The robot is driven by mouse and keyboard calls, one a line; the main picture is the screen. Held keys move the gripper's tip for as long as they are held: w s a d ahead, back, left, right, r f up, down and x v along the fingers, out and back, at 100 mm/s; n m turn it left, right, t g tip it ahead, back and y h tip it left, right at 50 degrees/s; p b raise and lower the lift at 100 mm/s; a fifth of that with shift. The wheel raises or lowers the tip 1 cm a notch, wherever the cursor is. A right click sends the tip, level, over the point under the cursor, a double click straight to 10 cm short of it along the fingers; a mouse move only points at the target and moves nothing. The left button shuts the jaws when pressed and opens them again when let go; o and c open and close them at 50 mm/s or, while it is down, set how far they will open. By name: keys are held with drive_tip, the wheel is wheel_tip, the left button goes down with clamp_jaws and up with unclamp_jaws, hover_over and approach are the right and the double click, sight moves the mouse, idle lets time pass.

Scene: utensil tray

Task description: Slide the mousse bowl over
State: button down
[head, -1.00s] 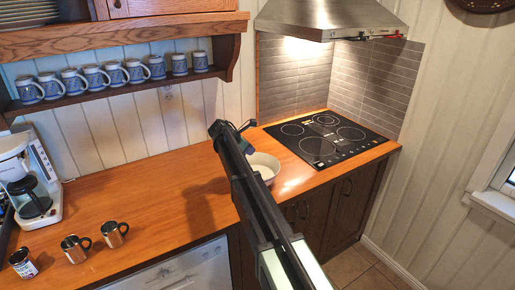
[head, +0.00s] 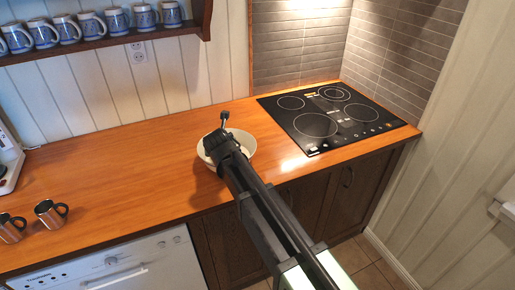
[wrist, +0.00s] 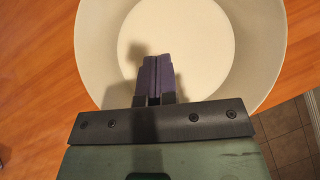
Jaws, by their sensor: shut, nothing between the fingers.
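The mousse bowl (head: 244,142) is a white round bowl on the wooden counter, left of the cooktop. It also fills the top of the wrist view (wrist: 210,40), where its inside looks pale and smooth. My gripper (wrist: 158,62) is shut with nothing between its fingers. Its fingertips appear over the bowl's interior, near the side of the rim closest to me. I cannot tell whether they touch the bowl. In the head view my arm hides the near part of the bowl.
A black cooktop (head: 335,113) lies right of the bowl. Two metal mugs (head: 50,213) stand at the counter's left. Blue-patterned mugs (head: 117,20) line a shelf above. The counter (head: 110,160) is clear left of the bowl, and its front edge is close to the bowl.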

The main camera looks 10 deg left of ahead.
drive_tip(key=shift+w+a+f+b, duration=0.15)
drive_tip(key=shift+w+f+b, duration=0.05)
drive_tip(key=shift+f+b, duration=0.15)
drive_tip(key=b+x, duration=0.6)
drive_tip(key=x, duration=0.2)
drive_tip(key=shift+w+f, duration=0.25)
drive_tip(key=shift+f, duration=0.1)
drive_tip(key=shift+w+f+b, duration=0.1)
drive_tip(key=shift+w+b, duration=0.15)
drive_tip(key=shift+b, duration=0.05)
drive_tip(key=w, duration=0.2)
drive_tip(key=w+a, duration=0.1)
drive_tip(key=shift+w+a, duration=0.2)
drive_tip(key=shift+w, duration=0.15)
drive_tip(key=shift+d, duration=0.1)
